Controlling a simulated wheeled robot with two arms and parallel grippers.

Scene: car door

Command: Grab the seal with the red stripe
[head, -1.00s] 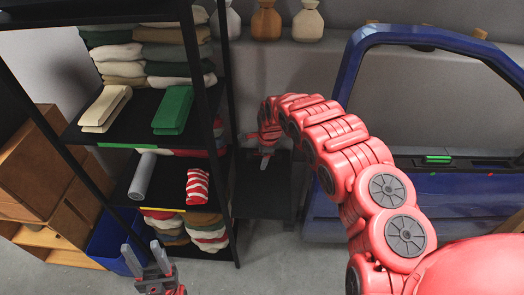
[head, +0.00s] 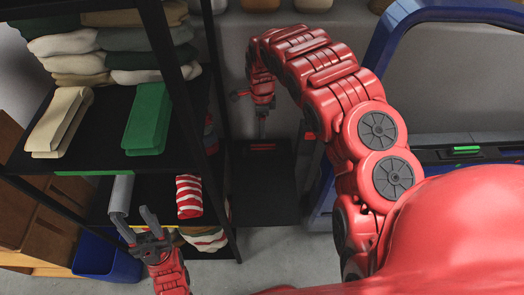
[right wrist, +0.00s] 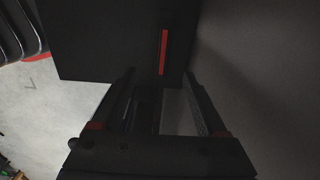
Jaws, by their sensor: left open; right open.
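The seal with the red stripe (head: 263,147) lies on a black stand beyond the shelf; its dark body blends into the stand. The stripe also shows in the right wrist view (right wrist: 163,52), just beyond the fingertips. My right gripper (head: 262,125) is open and empty, pointing down near the seal; its two fingers (right wrist: 160,80) are spread in the right wrist view, apart from the stripe. My left gripper (head: 135,222) is open and empty at the lower left, in front of the shelf and close to a grey roll (head: 121,195).
A black shelf (head: 100,150) holds folded beige (head: 60,122) and green (head: 147,118) cloths and a red-white striped cloth (head: 189,196). A blue bin (head: 105,262) stands below. A blue car door (head: 380,45) with a green-striped piece (head: 466,149) is at the right.

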